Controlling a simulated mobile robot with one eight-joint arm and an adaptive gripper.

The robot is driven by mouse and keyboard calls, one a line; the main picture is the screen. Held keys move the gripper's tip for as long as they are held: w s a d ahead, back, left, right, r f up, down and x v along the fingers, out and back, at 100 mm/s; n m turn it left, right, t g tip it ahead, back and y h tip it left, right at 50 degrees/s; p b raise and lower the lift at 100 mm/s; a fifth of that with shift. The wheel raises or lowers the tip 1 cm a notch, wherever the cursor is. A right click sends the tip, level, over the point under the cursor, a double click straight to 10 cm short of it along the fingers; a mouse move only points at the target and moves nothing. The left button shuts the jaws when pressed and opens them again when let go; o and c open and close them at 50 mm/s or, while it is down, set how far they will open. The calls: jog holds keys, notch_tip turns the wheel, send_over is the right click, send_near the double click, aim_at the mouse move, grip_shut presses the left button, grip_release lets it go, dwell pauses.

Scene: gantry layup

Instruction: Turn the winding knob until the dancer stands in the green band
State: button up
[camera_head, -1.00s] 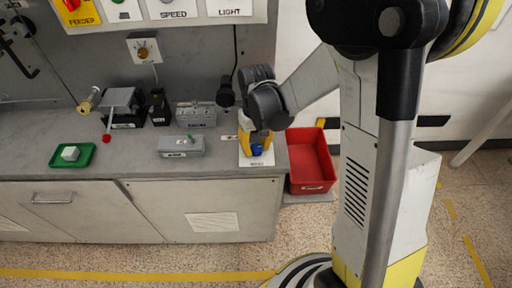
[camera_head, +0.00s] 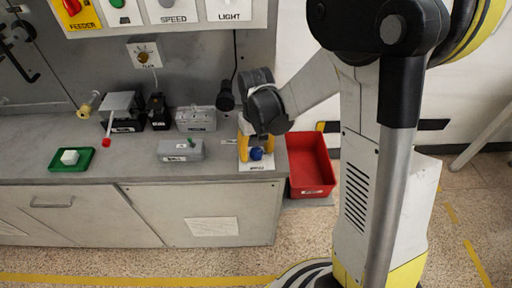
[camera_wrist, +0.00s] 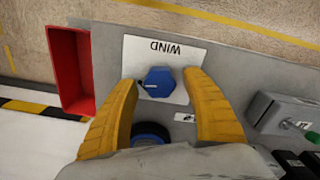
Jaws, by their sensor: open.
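The blue winding knob (camera_head: 257,154) sits on a white plate (camera_wrist: 165,51) marked WIND at the right end of the bench. In the wrist view the knob (camera_wrist: 158,82) is hexagonal with a dark pointer mark toward the left. My gripper (camera_head: 256,149) is open, and its yellow fingers also show in the wrist view (camera_wrist: 163,100). They stand either side of the knob with gaps between. A dark blue round part (camera_wrist: 150,134) shows nearer the palm, partly hidden. I cannot make out the dancer or the green band.
A red bin (camera_head: 312,168) stands right of the bench. A switch panel (camera_head: 165,12) hangs above.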

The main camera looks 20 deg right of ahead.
aim_at(256, 151)
notch_tip(256, 151, up, 12)
dwell(0.4)
dwell(0.3)
jog(key=s+r+t, duration=0.5)
jog(key=s+t, duration=0.2)
jog(key=s, duration=0.6)
jog(key=shift+r+m, duration=0.2)
jog(key=shift+m, duration=0.1)
